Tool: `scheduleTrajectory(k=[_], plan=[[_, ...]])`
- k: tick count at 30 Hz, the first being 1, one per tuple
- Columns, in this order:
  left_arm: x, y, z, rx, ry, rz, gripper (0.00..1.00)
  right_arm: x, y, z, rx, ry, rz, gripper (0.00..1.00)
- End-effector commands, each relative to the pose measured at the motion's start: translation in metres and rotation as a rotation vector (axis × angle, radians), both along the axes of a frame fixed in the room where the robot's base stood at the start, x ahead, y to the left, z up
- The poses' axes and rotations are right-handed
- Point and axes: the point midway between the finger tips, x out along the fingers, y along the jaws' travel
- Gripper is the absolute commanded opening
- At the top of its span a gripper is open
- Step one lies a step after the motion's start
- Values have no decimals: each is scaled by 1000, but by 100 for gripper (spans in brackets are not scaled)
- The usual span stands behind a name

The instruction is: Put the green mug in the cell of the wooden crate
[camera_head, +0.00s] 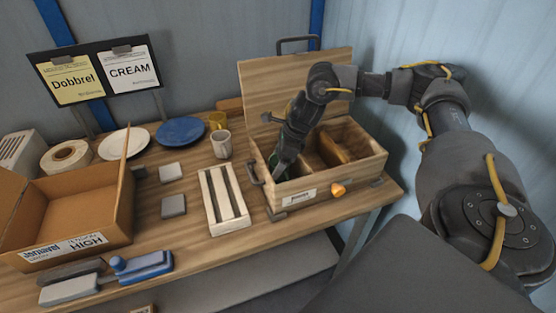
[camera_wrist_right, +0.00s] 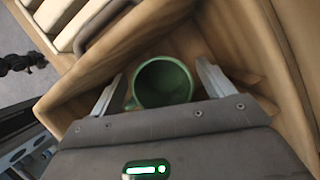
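The green mug (camera_wrist_right: 163,83) is inside the left cell of the wooden crate (camera_head: 345,172), its open rim facing the right wrist camera. In the head view only a sliver of green shows beside my gripper. My right gripper (camera_head: 282,170) reaches down into that cell. In the wrist view its two fingers (camera_wrist_right: 160,82) stand spread on either side of the mug, with the handle near the left finger. A small gap shows between the right finger and the mug. My left gripper is not in view.
The crate's raised lid (camera_head: 290,83) stands behind it, and a divider separates the cells. A white slatted rack (camera_head: 223,197) lies left of the crate. A grey mug (camera_head: 221,145), a blue plate (camera_head: 181,132), a white plate (camera_head: 123,144) and a cardboard box (camera_head: 75,212) stand further left.

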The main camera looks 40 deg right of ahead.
Motion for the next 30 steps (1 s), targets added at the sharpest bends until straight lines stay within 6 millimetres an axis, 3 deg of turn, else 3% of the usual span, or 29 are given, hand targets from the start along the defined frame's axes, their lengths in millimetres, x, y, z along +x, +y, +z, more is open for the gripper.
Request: scheduleTrajectory(k=[7, 12, 13, 24, 30], plan=[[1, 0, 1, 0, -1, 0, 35, 0, 0, 2, 0, 0, 0, 80], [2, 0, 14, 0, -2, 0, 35, 0, 0, 19, 1, -2, 1, 80], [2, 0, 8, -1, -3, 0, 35, -1, -2, 21, 1, -4, 0, 80], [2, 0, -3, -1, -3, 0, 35, -22, -25, 93, 1, -4, 0, 80], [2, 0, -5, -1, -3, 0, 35, -28, -32, 117, 1, -2, 1, 80]])
